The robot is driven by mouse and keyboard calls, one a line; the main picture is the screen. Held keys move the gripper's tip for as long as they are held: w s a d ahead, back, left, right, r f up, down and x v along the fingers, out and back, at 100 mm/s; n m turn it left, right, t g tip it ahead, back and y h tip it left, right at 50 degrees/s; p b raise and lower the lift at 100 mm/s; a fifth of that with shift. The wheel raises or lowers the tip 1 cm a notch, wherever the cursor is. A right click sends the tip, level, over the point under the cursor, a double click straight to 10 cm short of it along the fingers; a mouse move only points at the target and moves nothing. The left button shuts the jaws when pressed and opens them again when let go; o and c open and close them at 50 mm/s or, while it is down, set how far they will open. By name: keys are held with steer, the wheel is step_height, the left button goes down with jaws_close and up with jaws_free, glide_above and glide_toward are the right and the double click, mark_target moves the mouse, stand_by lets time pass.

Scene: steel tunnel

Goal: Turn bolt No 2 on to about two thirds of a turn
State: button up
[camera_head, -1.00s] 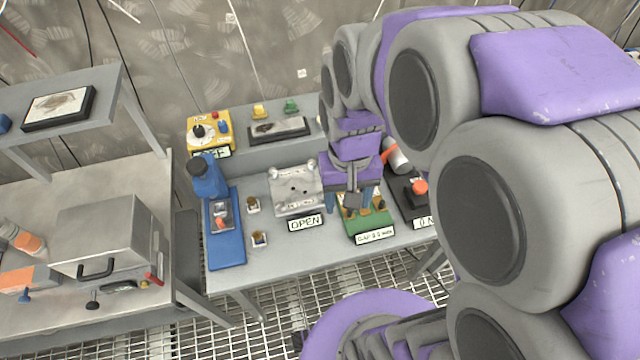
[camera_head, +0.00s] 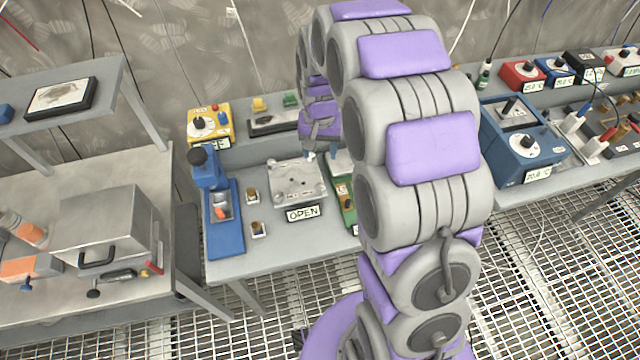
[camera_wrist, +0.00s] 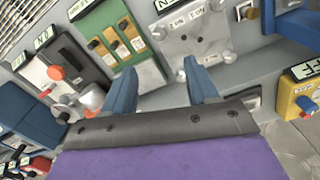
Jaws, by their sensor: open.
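A silver metal plate (camera_head: 290,182) with bolts and several holes lies on the grey bench, behind a sign reading OPEN (camera_head: 304,214). My gripper (camera_head: 323,155) hangs at the right rear of the plate, partly hidden by my arm. In the wrist view my gripper (camera_wrist: 161,88) has its two blue fingers wide apart with nothing between them. The near plate bolts sit beyond the right finger.
A blue press-like device (camera_head: 222,215) stands left of the plate. A yellow switch box (camera_head: 210,123) sits on the raised rear shelf. A blue box (camera_head: 520,140) stands right.

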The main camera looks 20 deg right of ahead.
mark_target(320, 186)
step_height(320, 186, down, 16)
steer(key=shift+r+b, duration=0.15)
steer(key=shift+b, duration=1)
steer(key=c, duration=1.1)
